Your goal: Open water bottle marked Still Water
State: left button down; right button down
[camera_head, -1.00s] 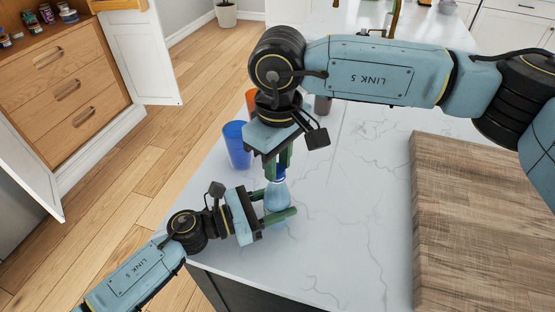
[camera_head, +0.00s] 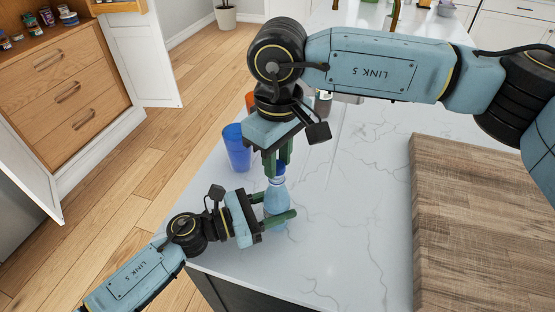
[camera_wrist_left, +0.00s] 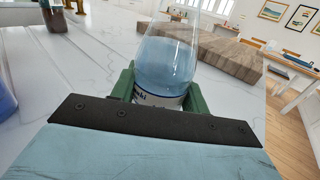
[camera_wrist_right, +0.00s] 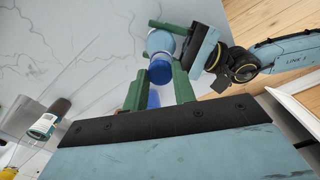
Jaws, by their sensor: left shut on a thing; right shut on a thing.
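A clear, light-blue water bottle (camera_head: 276,200) stands upright near the counter's edge. Its printed label (camera_wrist_left: 158,100) is partly hidden in the left wrist view, with only a few letters showing. My left gripper (camera_head: 280,210) is shut around the bottle's body from the left. My right gripper (camera_head: 278,164) points down from above, shut on the dark-blue cap (camera_head: 281,168) at the bottle's top. The cap also shows between the fingertips in the right wrist view (camera_wrist_right: 160,73). Whether the cap still touches the neck cannot be told.
A blue cup (camera_head: 238,150) stands just left of my right gripper. An orange cup (camera_head: 250,100) and a dark container (camera_head: 323,103) stand behind it. A wooden board (camera_head: 480,220) covers the right of the marble counter (camera_head: 350,210). The counter between bottle and board is clear.

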aim_at(278, 166)
jog(key=shift+r, duration=0.4)
jog(key=shift+s, duration=0.1)
jog(key=shift+r, duration=2)
pick_arm(q)
jog(key=c, duration=0.6)
grip_release()
jog(key=shift+c, duration=0.2)
jog(key=shift+a, duration=0.15)
